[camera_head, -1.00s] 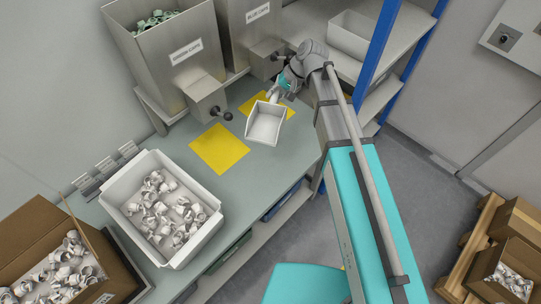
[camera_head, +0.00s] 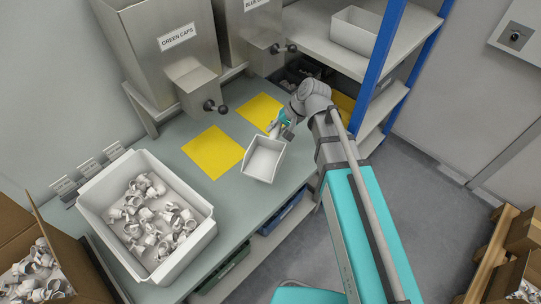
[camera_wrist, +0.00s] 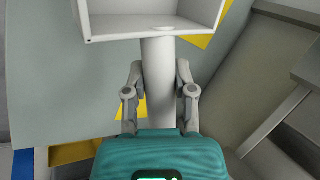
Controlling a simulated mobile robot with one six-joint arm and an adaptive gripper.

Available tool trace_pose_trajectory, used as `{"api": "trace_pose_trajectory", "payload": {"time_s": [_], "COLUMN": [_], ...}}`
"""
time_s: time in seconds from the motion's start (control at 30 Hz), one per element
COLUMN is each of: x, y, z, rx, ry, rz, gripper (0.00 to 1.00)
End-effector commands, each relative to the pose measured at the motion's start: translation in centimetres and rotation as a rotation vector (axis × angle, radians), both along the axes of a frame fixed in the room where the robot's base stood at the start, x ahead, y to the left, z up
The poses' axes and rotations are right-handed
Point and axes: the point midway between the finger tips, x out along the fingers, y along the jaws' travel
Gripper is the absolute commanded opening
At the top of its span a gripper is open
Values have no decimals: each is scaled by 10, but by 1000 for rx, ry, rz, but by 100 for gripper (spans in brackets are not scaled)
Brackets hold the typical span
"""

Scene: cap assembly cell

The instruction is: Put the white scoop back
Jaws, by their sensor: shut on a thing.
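The white scoop (camera_head: 265,160) is held above the grey-green bench near its front edge, to the right of the left yellow mat (camera_head: 212,152). My gripper (camera_head: 283,131) is shut on the scoop's handle. The wrist view shows the handle (camera_wrist: 158,85) between the two fingers and part of the scoop's pan (camera_wrist: 150,22) at the top. The visible inside of the scoop looks empty. The gap between scoop and bench is hard to judge.
A white tray of white caps (camera_head: 88,200) stands on the bench at left. The green caps hopper (camera_head: 160,60) and a second hopper stand behind. Another yellow mat (camera_head: 262,112) lies behind the scoop. A blue rack post (camera_head: 380,60) stands right of my arm. A cardboard box (camera_head: 75,255) is at lower left.

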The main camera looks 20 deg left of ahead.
Motion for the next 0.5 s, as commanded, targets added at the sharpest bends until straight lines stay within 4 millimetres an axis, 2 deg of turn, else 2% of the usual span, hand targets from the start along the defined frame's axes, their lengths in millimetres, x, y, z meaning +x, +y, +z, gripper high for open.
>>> {"api": "trace_pose_trajectory", "payload": {"time_s": [0.33,0.5], "x": [1,13], "y": [1,4], "z": [0,-7], "rx": [0,0], "ry": [0,0], "rz": [0,0], "gripper": [0,0]}}
